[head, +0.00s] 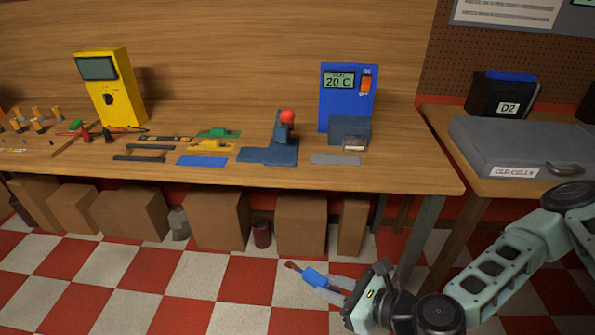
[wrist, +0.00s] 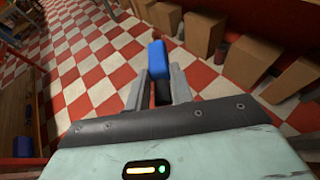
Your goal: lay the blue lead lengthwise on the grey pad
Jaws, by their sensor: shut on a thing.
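My gripper (head: 322,289) is shut on the blue lead (head: 314,277), out in front of the bench and below its top, over the checkered floor. The lead has a blue body and a reddish-brown end that points up and left in the head view. In the wrist view the lead (wrist: 157,59) stands out beyond the fingers of my gripper (wrist: 160,88), with a dark part between them. The flat grey pad (head: 335,160) lies bare on the bench top near its front edge, right of a blue press with a red knob.
The bench (head: 400,178) also holds the blue press (head: 272,150), a blue pad (head: 203,161), green and yellow tools, a yellow meter (head: 108,90) and a blue 20 C unit (head: 346,98). Cardboard boxes (head: 300,222) stand under it. A grey case (head: 520,147) is at right.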

